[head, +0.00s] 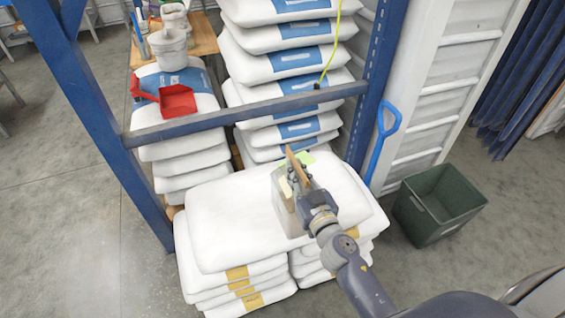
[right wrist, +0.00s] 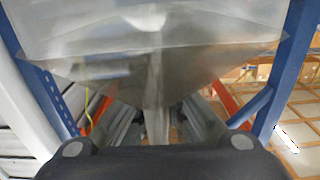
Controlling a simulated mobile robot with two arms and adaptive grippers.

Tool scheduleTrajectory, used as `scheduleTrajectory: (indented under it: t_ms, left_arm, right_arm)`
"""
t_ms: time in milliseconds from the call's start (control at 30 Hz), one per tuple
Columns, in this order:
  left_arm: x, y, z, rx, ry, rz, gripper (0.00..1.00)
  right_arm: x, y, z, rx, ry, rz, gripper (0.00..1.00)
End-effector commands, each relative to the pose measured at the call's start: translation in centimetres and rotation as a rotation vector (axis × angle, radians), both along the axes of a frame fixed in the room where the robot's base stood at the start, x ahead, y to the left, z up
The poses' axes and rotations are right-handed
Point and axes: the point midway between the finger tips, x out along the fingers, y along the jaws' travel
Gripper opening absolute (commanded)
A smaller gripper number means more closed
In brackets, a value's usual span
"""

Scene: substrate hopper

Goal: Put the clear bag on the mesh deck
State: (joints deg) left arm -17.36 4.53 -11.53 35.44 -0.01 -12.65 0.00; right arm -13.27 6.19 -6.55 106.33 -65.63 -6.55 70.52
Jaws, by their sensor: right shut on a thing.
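My right gripper (head: 297,178) is shut on the clear bag (head: 287,212), which hangs as a pale see-through shape in front of the white sack stack. In the right wrist view the clear bag (right wrist: 150,65) fills the upper middle, translucent and creased, narrowing downward toward the gripper. The fingertips are hard to make out there. I cannot pick out the mesh deck with certainty in either view. My left gripper is out of view.
White sacks (head: 225,210) are stacked under and around the gripper. A blue rack frame (head: 250,112) crosses behind it, with more sacks (head: 300,68) beyond. A red scoop (head: 178,101) lies at left. A dark green bin (head: 438,203) and blue-handled tool (head: 381,140) stand at right. Floor at left is clear.

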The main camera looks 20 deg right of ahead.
Motion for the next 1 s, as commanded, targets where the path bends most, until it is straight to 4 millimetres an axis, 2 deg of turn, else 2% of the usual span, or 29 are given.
scheduleTrajectory:
  t_ms: [33, 200, 400, 533, 700, 800, 1000]
  left_arm:
    - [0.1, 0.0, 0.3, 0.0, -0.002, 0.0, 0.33]
    - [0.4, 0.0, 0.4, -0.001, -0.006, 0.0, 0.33]
    - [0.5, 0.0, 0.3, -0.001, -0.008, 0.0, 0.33]
    - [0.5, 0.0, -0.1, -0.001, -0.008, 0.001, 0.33]
    - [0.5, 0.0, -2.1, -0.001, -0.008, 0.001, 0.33]
    - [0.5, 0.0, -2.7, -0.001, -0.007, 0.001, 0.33]
    - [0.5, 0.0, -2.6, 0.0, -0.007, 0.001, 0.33]
  right_arm:
    - [1.4, 0.2, 0.3, -0.002, -0.006, 0.001, 0.0]
    - [5.3, 0.5, -0.2, -0.001, -0.005, 0.0, 0.0]
    - [7.9, 0.8, -0.5, -0.001, -0.004, 0.0, 0.0]
    - [8.3, 0.9, -1.1, 0.0, -0.002, 0.0, 0.0]
    - [8.2, 0.8, -3.4, 0.0, -0.001, -0.001, 0.0]
    - [8.2, 0.8, -4.1, -0.001, -0.002, -0.001, 0.0]
    - [8.2, 0.8, -4.1, 0.0, -0.003, -0.001, 0.0]
